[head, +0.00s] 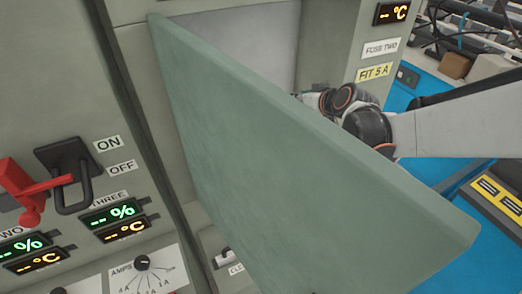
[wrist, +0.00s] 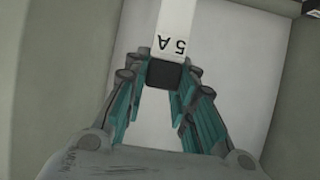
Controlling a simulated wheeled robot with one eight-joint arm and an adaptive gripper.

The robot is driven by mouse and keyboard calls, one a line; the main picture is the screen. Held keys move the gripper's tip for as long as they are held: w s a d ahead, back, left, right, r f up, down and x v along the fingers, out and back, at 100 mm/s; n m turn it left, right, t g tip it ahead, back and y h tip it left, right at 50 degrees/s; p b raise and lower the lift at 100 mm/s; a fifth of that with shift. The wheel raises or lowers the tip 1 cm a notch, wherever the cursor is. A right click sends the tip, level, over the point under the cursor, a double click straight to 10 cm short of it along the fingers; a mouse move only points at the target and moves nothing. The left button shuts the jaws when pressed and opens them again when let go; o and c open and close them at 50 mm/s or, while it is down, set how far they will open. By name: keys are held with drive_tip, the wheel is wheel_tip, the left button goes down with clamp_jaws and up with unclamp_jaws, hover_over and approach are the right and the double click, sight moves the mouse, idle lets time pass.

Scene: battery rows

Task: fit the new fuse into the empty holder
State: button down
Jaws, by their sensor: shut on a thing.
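The fuse (wrist: 177,38) shows in the wrist view as a white body marked "5 A", upside down in the picture, with a dark end. My gripper (wrist: 165,76) is shut on its dark end between the fingertips. The fuse points away from me toward the pale inside of a compartment (wrist: 125,35). I cannot make out the empty holder in either view. In the head view the open green door (head: 290,170) hides my fingertips and the fuse; only my wrist and forearm show behind its top edge.
A "FUSE TWO" label (head: 381,48) and a yellow "FIT 5 A" label (head: 374,72) are on the frame right of the opening (head: 250,35). The door juts out toward the lower right. A red lever (head: 25,190) and black switch handle (head: 70,175) stick out at left.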

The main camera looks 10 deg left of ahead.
drive_tip(key=a+r+n+y, duration=0.1)
drive_tip(key=a+r, duration=0.2)
drive_tip(key=a, duration=0.9)
drive_tip(key=shift+g, duration=0.4)
wheel_tip(320, 180, down, 19)
drive_tip(key=b, duration=0.5)
drive_tip(key=shift+s+d+f, duration=0.1)
drive_tip(key=shift+s+d, duration=0.05)
drive_tip(key=shift+f+b, duration=0.2)
drive_tip(key=shift+b, duration=0.1)
drive_tip(key=c, duration=1.3)
unclamp_jaws()
drive_tip(key=shift+c, duration=0.2)
